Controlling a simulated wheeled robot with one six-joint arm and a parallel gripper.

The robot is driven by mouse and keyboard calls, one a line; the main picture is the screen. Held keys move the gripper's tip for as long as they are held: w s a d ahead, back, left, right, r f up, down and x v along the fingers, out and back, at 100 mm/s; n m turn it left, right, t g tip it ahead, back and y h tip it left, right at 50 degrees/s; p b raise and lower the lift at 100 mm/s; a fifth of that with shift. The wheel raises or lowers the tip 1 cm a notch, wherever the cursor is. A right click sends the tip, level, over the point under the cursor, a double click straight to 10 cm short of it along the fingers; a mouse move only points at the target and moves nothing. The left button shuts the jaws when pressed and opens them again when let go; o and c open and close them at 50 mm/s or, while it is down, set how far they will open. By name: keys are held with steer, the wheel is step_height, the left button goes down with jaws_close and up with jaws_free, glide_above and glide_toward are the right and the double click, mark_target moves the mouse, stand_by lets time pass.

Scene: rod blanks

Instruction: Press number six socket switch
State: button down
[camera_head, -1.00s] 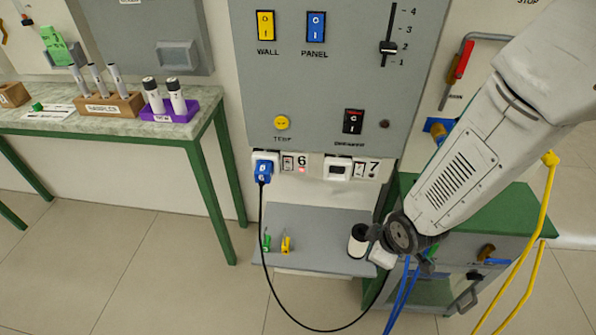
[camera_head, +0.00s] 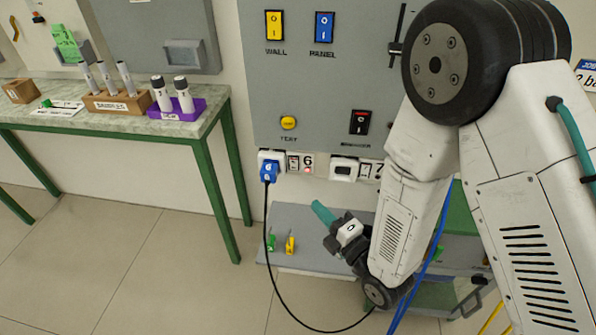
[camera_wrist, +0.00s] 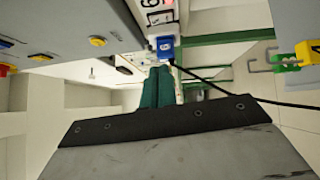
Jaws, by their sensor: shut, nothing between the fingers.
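Socket six is on the wall strip under the grey panel, with a blue plug (camera_head: 269,170) in it. Its small rocker switch (camera_head: 293,162) is right of the plug, beside the printed 6 (camera_head: 307,160) and a lit red lamp (camera_head: 308,170). The plug (camera_wrist: 165,46) and switch (camera_wrist: 159,18) also show at the top of the wrist view. My gripper (camera_head: 320,210) has teal fingers, shut and empty, below and right of the switch and apart from it in the head view. In the wrist view the fingers (camera_wrist: 158,80) point towards the plug.
Socket seven (camera_head: 344,169) is to the right, partly behind my arm. A black cable hangs from the plug. A grey shelf (camera_head: 300,258) with green and yellow clips is below. A table (camera_head: 60,121) with racks stands left. The panel's lower edge overhangs the sockets.

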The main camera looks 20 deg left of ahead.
mark_target(294, 164)
stand_by(0.4)
steer(key=x, duration=0.4)
steer(key=w+x, duration=0.1)
steer(key=x, duration=0.3)
steer(key=d+x, duration=0.1)
steer(key=x, duration=0.3)
steer(key=shift+w+r, duration=0.1)
steer(key=shift+w, duration=0.3)
steer(key=shift+w+a, duration=0.2)
steer(key=shift+w, duration=0.3)
